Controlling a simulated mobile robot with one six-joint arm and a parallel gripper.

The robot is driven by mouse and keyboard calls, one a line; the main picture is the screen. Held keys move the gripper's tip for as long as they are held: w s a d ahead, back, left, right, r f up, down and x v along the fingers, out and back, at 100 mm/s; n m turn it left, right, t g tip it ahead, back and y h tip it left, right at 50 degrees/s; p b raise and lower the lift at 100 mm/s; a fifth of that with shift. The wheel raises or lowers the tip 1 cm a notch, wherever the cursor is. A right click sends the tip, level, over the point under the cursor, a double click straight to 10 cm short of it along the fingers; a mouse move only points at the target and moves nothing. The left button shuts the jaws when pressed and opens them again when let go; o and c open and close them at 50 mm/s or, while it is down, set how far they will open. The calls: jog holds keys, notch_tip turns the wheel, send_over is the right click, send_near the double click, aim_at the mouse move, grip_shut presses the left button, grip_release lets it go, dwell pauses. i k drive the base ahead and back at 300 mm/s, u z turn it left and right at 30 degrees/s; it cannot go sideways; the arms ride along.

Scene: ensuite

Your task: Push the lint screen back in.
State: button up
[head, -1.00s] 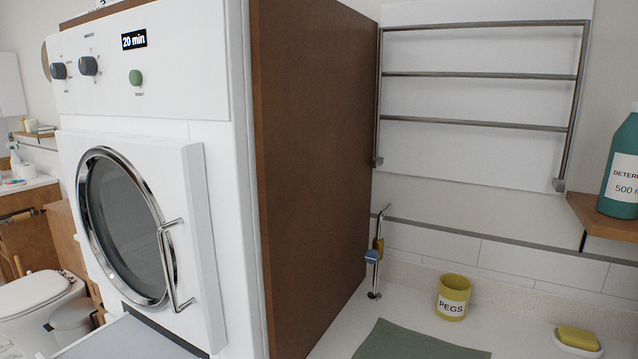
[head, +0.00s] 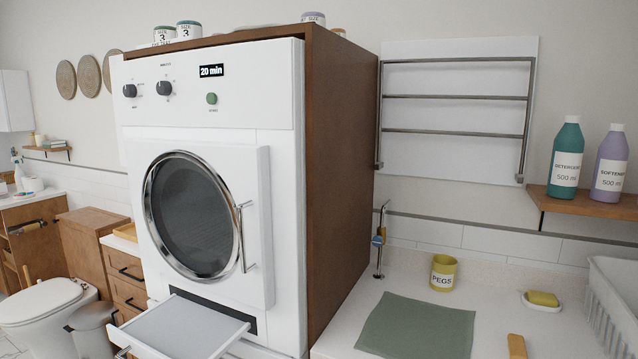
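The lint screen (head: 182,331) is a flat grey panel with a white frame. It sticks out toward me from a dark slot (head: 212,313) low on the front of the white dryer (head: 278,180). A metal handle shows at its front left end, at the picture's lower edge. The dryer's round glass door (head: 192,215) is closed above it, with a bar handle on the right. The dryer's display reads 20 min. My gripper is not in view.
A brown wooden housing (head: 345,150) encloses the dryer. To its right is a counter with a green mat (head: 416,328), a yellow pegs cup (head: 443,273), a soap dish and a basket (head: 613,300). A toilet (head: 42,300) and a bin (head: 92,330) stand left.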

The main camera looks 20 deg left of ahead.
aim_at(175, 327)
jog(key=u, duration=1.65)
jog(key=i, duration=0.45)
jog(key=z, duration=2.1)
jog(key=k, duration=1)
jog(key=u, duration=1.2)
